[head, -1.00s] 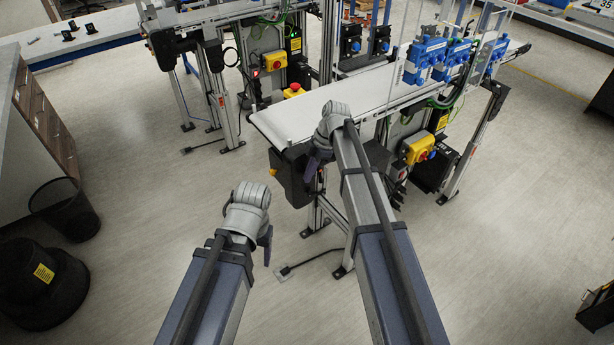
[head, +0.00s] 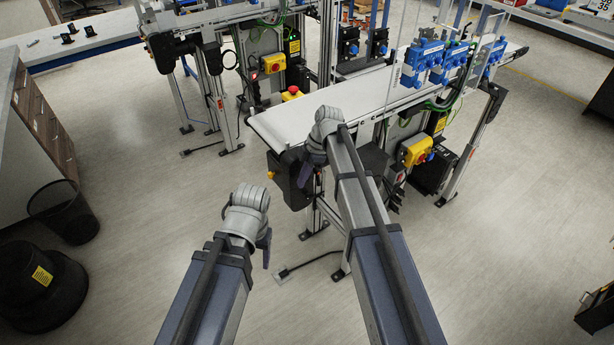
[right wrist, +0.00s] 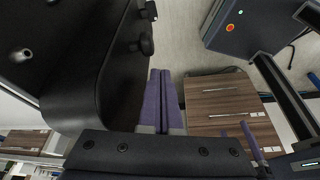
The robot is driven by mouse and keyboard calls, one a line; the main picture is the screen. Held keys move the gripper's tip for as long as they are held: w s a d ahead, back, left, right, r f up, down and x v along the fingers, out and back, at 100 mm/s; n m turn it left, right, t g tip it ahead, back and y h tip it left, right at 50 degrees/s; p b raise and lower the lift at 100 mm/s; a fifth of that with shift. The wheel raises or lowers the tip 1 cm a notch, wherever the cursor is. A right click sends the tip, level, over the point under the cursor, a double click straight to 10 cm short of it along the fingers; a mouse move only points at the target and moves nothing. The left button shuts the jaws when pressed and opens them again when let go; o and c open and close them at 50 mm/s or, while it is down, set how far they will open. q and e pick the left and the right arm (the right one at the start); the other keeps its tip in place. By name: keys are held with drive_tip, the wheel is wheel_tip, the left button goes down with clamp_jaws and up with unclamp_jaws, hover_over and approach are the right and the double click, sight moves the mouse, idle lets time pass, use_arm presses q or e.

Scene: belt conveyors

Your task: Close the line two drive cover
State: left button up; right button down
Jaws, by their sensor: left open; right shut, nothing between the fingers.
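The nearer belt conveyor (head: 330,105) carries a black drive housing (head: 284,180) under its near left end. I take this to be the line two drive cover; I cannot tell how far open it is. In the right wrist view a large black rounded body (right wrist: 85,75) fills the left side, with black knobs (right wrist: 146,43) on its edge. My right gripper (head: 305,176) is beside the housing's right side in the head view. Its purple fingers (right wrist: 160,98) are shut and empty, close to the black body; contact is unclear. My left gripper (head: 266,250) is open and empty over the floor.
A second conveyor (head: 225,15) stands behind, with a red emergency button (head: 291,92) between the lines. Blue sensor units (head: 430,55) and a yellow switch box (head: 415,150) are on the near conveyor. Floor at front is clear.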

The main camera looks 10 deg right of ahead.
use_arm(q)
wheel_tip(320, 180, up, 10)
drive_tip(key=p, duration=0.9)
drive_tip(key=shift+d+p, duration=0.2)
drive_tip(key=shift+p, duration=0.15)
use_arm(e)
drive_tip(key=a+v, duration=0.2)
drive_tip(key=v, duration=0.7)
drive_tip(key=shift+w+r, duration=0.15)
drive_tip(key=shift+r, duration=0.55)
use_arm(q)
drive_tip(key=shift+f, duration=0.15)
use_arm(e)
drive_tip(key=shift+f, duration=0.1)
